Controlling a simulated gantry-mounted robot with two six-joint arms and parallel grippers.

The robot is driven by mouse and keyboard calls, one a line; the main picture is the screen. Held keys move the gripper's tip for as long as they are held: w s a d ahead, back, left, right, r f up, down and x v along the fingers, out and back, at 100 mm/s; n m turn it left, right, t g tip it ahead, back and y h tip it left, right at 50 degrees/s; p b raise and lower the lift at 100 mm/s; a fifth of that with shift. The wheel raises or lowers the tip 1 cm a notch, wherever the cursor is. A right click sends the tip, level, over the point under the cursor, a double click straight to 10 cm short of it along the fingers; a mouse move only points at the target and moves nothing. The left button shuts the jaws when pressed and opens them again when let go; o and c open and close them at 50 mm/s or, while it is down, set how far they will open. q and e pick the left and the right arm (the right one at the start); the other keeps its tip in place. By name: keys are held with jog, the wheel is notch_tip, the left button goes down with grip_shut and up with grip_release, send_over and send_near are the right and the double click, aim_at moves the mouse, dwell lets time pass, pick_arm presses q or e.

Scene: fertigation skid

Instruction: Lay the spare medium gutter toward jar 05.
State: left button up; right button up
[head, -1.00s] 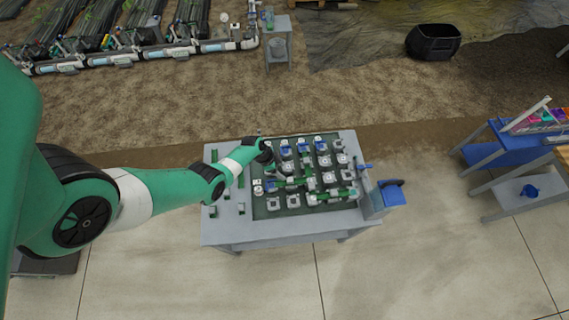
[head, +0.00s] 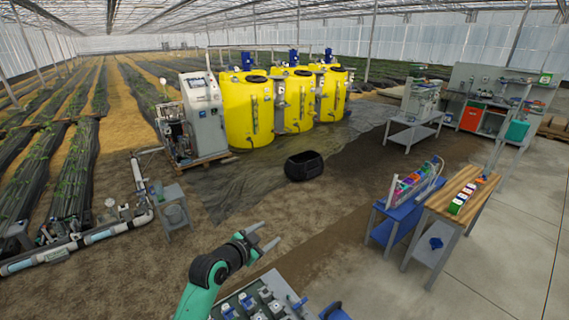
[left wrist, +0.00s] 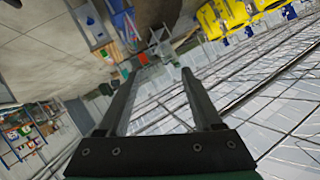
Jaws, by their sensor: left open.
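My left gripper (head: 268,235) is raised above the far edge of the grey work table (head: 285,281), its two fingers apart and nothing between them. In the left wrist view its open fingers (left wrist: 163,72) point up and away from the table, with only distant greenhouse background between them. At the bottom of the head view, part of a board with several grey and blue jar fittings (head: 265,297) shows; most of it is cut off. I cannot make out the spare medium gutter or tell which fitting is jar 05. My right gripper is not in view.
A black tub (head: 303,166) stands on the ground beyond the table. A blue bench (head: 392,222) and a wooden-topped bench (head: 455,200) stand to the right. Yellow tanks (head: 250,110) are at the back. The air around my gripper looks clear.

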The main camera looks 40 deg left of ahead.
pick_arm(q)
jog(key=s+d+r+t+h, duration=0.1)
jog(key=d+r+t, duration=0.45)
jog(key=r, duration=0.85)
jog(key=s+d+r+t+h, duration=0.1)
jog(key=d+r+t, duration=0.1)
jog(key=d+r, duration=1)
jog(key=s+d+r+n+t+h+p, duration=0.1)
jog(key=s+d+r+t, duration=0.2)
jog(key=s+r, duration=0.5)
jog(key=s+d+r+t+h+p, duration=0.1)
jog(key=s+d+r+t+h, duration=0.1)
jog(key=s+r, duration=0.6)
notch_tip(320, 180, up, 6)
jog(key=shift+d+f+n+t, duration=0.25)
jog(key=shift+d+n+t, duration=0.25)
jog(key=shift+t, duration=0.35)
jog(key=shift+y, duration=0.3)
